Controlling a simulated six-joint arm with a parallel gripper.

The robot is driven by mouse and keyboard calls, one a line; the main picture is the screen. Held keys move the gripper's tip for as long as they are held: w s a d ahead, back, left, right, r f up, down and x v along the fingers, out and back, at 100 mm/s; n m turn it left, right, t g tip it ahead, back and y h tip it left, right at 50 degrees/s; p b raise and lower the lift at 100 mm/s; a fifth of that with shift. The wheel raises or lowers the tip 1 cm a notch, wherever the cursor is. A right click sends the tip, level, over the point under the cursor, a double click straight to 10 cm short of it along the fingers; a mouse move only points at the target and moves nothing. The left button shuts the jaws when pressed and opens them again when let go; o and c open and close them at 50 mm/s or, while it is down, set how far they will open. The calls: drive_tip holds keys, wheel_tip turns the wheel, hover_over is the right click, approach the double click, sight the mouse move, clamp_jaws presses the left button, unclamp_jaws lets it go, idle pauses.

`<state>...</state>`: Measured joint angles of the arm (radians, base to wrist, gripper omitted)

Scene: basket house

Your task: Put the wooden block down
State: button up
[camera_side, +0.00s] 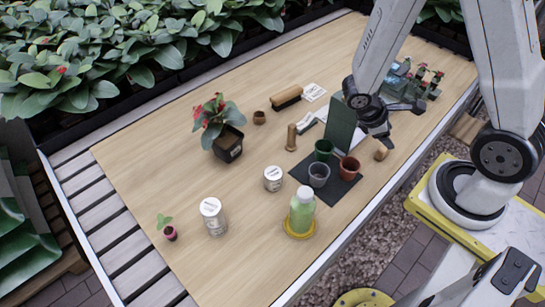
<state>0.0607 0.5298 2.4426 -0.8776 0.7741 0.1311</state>
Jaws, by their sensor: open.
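A small tan wooden block (381,153) is on the table near its right front edge, just right of the dark mat. My gripper (382,142) is right above the block, pointing down, with its jaws open. The fingertips are dark and small here, and I cannot tell whether they touch the block. The block's top is partly close behind the fingertips.
Green, grey and terracotta pots (349,168) stand on a dark mat (344,190), left of the block. A dark green upright board (340,122) stands behind them. A green bottle (302,211) stands in a yellow saucer.

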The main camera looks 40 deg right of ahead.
drive_tip(key=w+a+r+m+t+y, duration=0.6)
drive_tip(key=w+a+r+m+t, duration=0.1)
drive_tip(key=a, duration=0.3)
drive_tip(key=shift+w+a+r, duration=0.2)
drive_tip(key=shift+a+r, duration=0.2)
drive_tip(key=shift+r, duration=0.45)
